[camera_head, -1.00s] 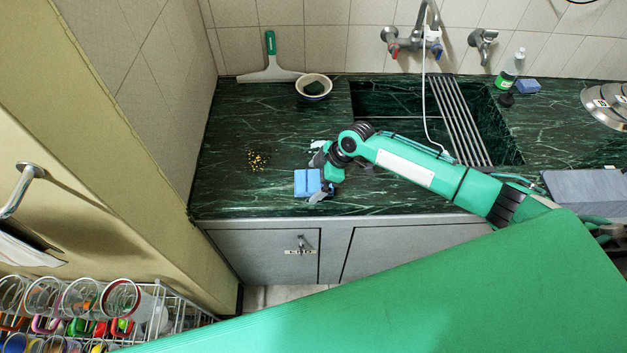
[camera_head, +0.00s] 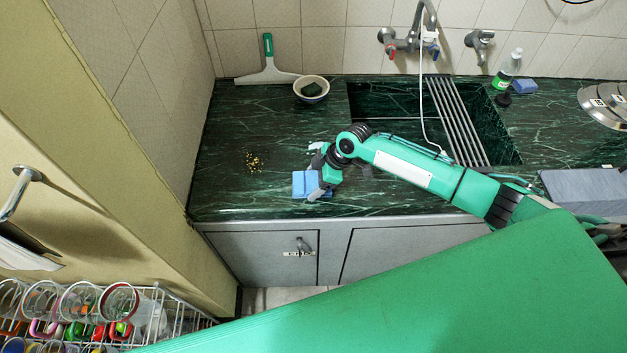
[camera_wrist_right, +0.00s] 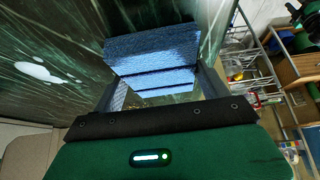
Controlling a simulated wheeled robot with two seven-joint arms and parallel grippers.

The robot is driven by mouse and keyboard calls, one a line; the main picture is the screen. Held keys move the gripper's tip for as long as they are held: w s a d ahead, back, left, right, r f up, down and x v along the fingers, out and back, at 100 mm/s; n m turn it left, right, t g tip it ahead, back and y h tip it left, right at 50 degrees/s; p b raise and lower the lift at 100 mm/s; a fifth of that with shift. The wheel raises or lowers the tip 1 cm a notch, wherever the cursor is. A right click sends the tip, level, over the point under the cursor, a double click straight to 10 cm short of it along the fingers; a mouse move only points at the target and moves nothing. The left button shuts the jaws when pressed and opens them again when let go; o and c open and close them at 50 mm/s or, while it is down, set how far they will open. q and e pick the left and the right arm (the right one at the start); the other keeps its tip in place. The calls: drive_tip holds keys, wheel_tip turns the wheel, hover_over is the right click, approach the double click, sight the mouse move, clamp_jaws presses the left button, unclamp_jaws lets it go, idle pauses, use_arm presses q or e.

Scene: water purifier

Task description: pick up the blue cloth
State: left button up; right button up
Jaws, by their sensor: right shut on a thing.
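The blue cloth (camera_head: 303,184) is a small folded block on the dark green marble counter, close to its front edge. It also shows in the right wrist view (camera_wrist_right: 152,52), with its layers between the two fingers. My right gripper (camera_head: 318,186) reaches it from the right and is shut on it. In the right wrist view the gripper (camera_wrist_right: 157,92) has a finger on either side of the cloth. I cannot tell whether the cloth is clear of the counter. My left gripper is not in view.
A patch of small yellowish bits (camera_head: 254,161) lies left of the cloth. A bowl (camera_head: 311,89) and a green-handled squeegee (camera_head: 268,74) are at the back. The sink with a metal rack (camera_head: 457,120) is right of centre. A bottle (camera_head: 508,70) and a blue sponge (camera_head: 524,86) stand back right.

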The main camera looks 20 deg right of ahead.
sight(315, 181)
drive_tip(key=shift+r, duration=0.35)
wheel_tip(315, 181, up, 20)
drive_tip(key=b, duration=0.4)
drive_tip(key=shift+f, duration=0.25)
